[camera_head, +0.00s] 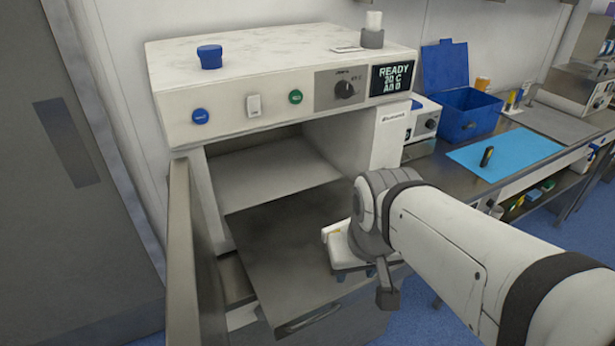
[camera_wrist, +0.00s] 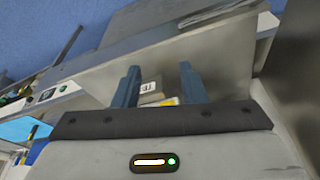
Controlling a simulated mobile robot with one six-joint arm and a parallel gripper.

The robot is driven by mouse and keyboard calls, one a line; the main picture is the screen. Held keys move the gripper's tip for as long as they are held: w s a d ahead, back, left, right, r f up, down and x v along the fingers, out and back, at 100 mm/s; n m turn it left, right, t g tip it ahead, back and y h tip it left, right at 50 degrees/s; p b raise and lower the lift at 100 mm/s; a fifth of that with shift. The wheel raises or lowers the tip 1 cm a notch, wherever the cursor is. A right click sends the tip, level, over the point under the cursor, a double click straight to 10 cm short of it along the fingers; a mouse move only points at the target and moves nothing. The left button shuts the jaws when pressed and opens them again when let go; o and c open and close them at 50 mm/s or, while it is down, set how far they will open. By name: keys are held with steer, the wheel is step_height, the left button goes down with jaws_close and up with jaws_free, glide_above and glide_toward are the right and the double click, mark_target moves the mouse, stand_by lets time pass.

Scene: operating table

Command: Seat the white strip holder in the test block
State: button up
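I cannot make out for sure a white strip holder or a test block in either view. A grey block with a white piece standing in it (camera_head: 372,32) is on the machine's top at the back right; a flat white piece (camera_head: 347,49) lies beside it. My gripper (camera_head: 356,275) hangs over the right side of the pulled-out dark shelf, mostly hidden by my arm. In the wrist view, the two blue fingers of my gripper (camera_wrist: 160,85) stand apart. A small labelled item (camera_wrist: 149,88) and a yellow one (camera_wrist: 169,101) show beyond the gap, apparently not gripped.
The white machine (camera_head: 250,60) has an open chamber, its door (camera_head: 182,250) swung out at left and a dark shelf (camera_head: 285,245) extended. A blue box (camera_head: 466,115) with raised lid and a blue mat (camera_head: 505,153) are on the right counter. A blue-capped object (camera_head: 210,57) stands on top.

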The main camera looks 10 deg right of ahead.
steer(key=shift+w+d, duration=0.1)
steer(key=shift+w, duration=0.15)
steer(key=shift+s+r, duration=0.1)
